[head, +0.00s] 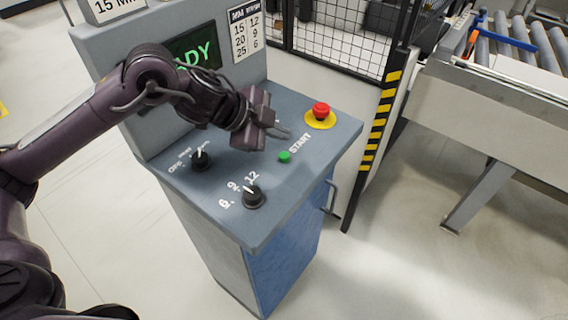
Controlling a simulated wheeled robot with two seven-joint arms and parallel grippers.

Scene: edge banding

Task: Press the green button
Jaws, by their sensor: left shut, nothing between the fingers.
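The green button (284,157) sits on the sloped grey panel of the control console (300,190), beside the printed word START. It is small, round and fully visible. My left gripper (284,133) comes in from the left over the panel. Its fingers are shut and empty. In the picture the fingertips are just above the green button, with a visible gap. How high they are above the panel I cannot tell exactly. My right gripper is not in view.
A red emergency button (320,110) on a yellow disc is close right of my fingertips. Two black knobs (253,196) (201,160) are on the panel. A screen (194,47) reads "ADY", partly hidden by my arm. A striped post (380,120) and roller conveyor (510,55) stand right.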

